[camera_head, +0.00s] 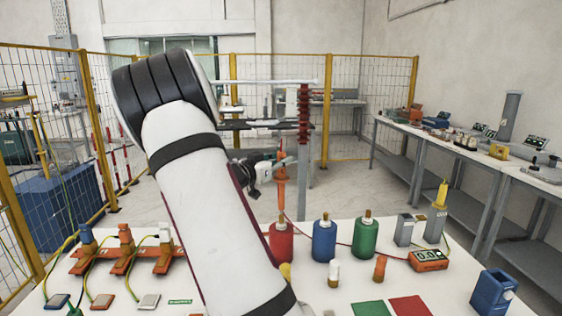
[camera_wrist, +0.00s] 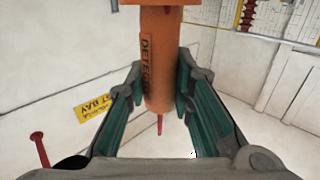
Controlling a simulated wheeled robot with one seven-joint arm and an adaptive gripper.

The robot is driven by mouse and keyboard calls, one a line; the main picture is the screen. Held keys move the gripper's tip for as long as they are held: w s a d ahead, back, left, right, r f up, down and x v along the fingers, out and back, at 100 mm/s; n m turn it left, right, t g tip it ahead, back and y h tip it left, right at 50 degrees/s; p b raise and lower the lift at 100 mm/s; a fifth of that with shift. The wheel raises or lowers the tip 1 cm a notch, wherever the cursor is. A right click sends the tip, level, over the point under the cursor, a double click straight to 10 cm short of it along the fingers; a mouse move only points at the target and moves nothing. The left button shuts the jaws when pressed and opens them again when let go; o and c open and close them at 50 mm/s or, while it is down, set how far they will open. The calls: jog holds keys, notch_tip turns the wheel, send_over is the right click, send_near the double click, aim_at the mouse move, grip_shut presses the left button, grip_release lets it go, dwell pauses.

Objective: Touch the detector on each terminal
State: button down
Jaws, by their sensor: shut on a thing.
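My gripper (camera_head: 268,168) is shut on an orange detector (camera_head: 281,175), held upright above the table. In the wrist view, the detector (camera_wrist: 160,65) sits between the green finger pads, with part of its lettering showing and a thin red tip at its end. Red (camera_head: 281,243), blue (camera_head: 324,240) and green (camera_head: 365,236) cylinders with brass-coloured tops stand in a row on the white table. In the head view, the detector's lower end is in line with the red cylinder's top; I cannot tell whether they touch.
An orange meter (camera_head: 428,260) with a lit display stands at the right. Orange stands with cables (camera_head: 125,250) are at the left. A yellow-framed fence (camera_head: 345,110) stands behind.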

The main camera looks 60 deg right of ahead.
jog(key=shift+f, duration=0.4)
dwell(0.4)
dwell(0.7)
jog(key=shift+r+p, duration=0.5)
jog(key=shift+r, duration=4.55)
